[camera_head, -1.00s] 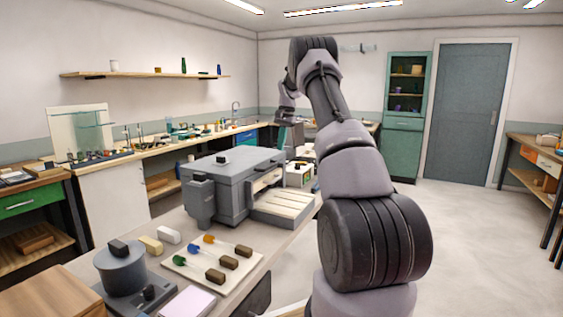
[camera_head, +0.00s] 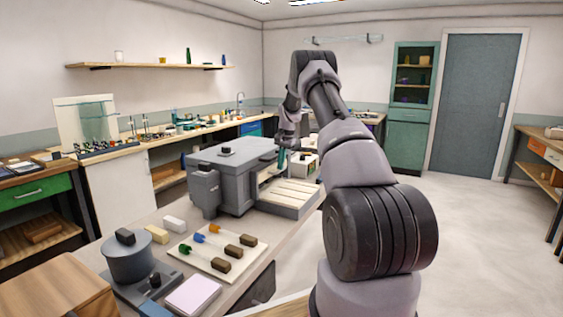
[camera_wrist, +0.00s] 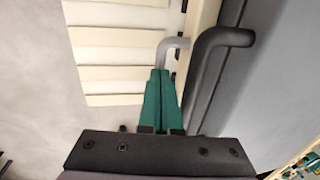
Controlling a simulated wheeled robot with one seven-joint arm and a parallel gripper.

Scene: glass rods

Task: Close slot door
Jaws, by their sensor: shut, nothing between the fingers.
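The grey box-shaped furnace (camera_head: 228,180) stands on the bench, with a pale slot area on its right-hand face, partly hidden by my gripper. In the wrist view a cream strip (camera_wrist: 201,32) runs along the grey wall (camera_wrist: 275,60), with a light grey bent handle (camera_wrist: 171,46) on it. A black bent handle (camera_wrist: 212,58) sits just to its right. I cannot tell which part is the slot door or how far open it is. My gripper (camera_head: 281,164) is at that face. Its green fingers (camera_wrist: 160,73) are shut and empty, tips close to the light grey handle; contact is unclear.
A slatted cream tray (camera_head: 290,193) lies in front of the slot, left of my fingers in the wrist view. A board (camera_head: 218,252) with several coloured rods and a round grey device (camera_head: 127,259) stand nearer on the bench. Open floor lies to the right.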

